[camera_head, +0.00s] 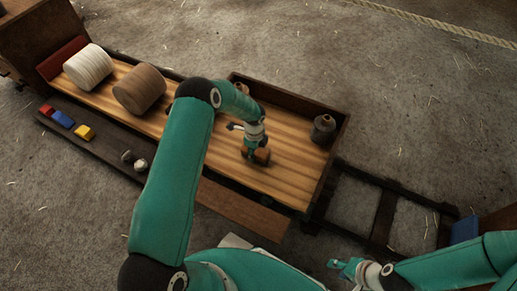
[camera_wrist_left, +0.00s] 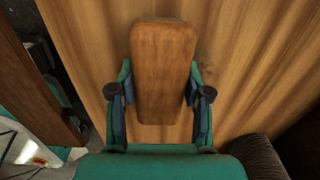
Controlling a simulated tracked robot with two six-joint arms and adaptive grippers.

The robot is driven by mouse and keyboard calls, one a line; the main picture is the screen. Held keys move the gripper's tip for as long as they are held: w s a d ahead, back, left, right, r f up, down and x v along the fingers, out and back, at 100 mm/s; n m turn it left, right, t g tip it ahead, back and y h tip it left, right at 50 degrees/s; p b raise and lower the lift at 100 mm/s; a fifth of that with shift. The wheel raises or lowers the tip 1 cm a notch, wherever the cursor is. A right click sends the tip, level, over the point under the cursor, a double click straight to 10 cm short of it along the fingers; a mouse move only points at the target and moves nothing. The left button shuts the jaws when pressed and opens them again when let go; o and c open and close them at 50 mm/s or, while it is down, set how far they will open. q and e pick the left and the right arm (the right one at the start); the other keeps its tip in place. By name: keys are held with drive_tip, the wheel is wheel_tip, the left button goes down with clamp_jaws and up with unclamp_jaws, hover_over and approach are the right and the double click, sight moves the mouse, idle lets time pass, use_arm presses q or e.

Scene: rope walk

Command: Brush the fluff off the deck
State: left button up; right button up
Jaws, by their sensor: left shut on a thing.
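The deck (camera_head: 285,180) is the light, plank-striped bed of a long low wagon. My left gripper (camera_head: 252,148) is over the right part of the deck, pointing down. It is shut on a brown wooden brush (camera_head: 262,157). In the left wrist view the brush (camera_wrist_left: 163,75) sits between both fingers, its smooth back toward the camera. Its bristles are hidden, and I cannot tell whether it touches the deck. I can make out no fluff on the deck. My right gripper (camera_head: 348,268) is low at the right, away from the deck; its jaw opening is unclear.
A white spool (camera_head: 88,66) and a brown spool (camera_head: 139,89) lie on the deck's left part. A dark bottle-like object (camera_head: 323,129) stands near its right end. Raised edges border the right part. A side board holds coloured blocks (camera_head: 62,119) and two small lumps (camera_head: 140,165).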

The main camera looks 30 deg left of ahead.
sight(262, 149)
use_arm(q)
drive_tip(key=shift+s, duration=0.65)
drive_tip(key=shift+s+d+f, duration=0.1)
drive_tip(key=shift+s+f, duration=0.05)
drive_tip(key=shift+s, duration=0.45)
drive_tip(key=shift+s+d+f, duration=0.1)
drive_tip(key=shift+s, duration=0.5)
drive_tip(key=shift+d, duration=0.9)
drive_tip(key=shift+w, duration=0.85)
drive_tip(key=shift+w+a+r+b, duration=0.15)
drive_tip(key=shift+w+b, duration=0.5)
drive_tip(key=shift+w, duration=0.55)
drive_tip(key=shift+w+a+b, duration=0.1)
drive_tip(key=shift+w+b, duration=0.75)
drive_tip(key=shift+w, duration=0.2)
drive_tip(key=shift+w+r+b, duration=0.15)
drive_tip(key=shift+w+b, duration=0.4)
drive_tip(key=shift+w, duration=0.2)
